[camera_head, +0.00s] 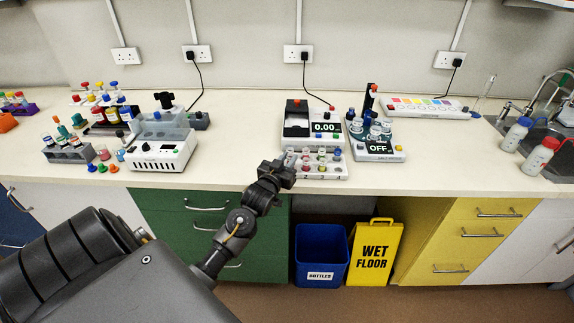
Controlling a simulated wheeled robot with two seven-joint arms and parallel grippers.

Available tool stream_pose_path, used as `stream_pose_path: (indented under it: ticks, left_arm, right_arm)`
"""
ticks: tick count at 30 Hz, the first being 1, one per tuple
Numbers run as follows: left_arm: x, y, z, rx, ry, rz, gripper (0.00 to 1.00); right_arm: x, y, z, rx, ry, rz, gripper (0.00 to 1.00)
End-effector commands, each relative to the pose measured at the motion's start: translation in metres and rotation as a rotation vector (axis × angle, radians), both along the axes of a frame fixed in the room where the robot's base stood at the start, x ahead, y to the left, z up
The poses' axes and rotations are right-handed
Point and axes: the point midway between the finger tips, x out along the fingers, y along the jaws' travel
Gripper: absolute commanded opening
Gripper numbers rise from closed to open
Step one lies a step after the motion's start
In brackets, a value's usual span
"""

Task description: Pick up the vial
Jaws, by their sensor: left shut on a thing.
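A white rack (330,175) on the front of the bench holds several small vials with coloured caps. My left gripper (284,172) is at the rack's left end, over the bench's front edge, and is shut on a vial. The held vial is mostly hidden by the fingers, and I cannot tell whether it is clear of the rack. My right gripper is not in view.
A balance (309,122) reading 0.00 stands behind the rack. A device showing OFF (378,150) is to its right. A white machine (160,158) and more racks stand at left. The bench top (236,135) is clear between them.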

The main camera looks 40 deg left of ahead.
Motion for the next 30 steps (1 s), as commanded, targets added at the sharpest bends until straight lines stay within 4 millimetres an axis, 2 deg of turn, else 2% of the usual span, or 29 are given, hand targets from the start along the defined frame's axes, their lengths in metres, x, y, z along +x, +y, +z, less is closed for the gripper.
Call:
stream_pose_path:
  ticks: [2,11,15,21,30]
  left_arm:
    - [0.0,0.0,0.012,0.002,-0.007,-0.001,0.0]
    - [-0.053,-0.017,0.077,0.004,-0.004,-0.003,0.0]
    - [-0.086,-0.028,0.089,0.002,-0.001,-0.002,0.0]
    - [-0.118,-0.038,0.105,0.001,-0.001,-0.001,0.0]
    - [-0.133,-0.043,0.113,0.001,0.0,0.0,0.0]
  right_arm:
    - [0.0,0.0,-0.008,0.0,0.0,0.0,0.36]
    - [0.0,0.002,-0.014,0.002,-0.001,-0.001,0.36]
    - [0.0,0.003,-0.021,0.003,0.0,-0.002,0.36]
    - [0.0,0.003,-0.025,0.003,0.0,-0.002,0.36]
    - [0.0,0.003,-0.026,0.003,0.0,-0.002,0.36]
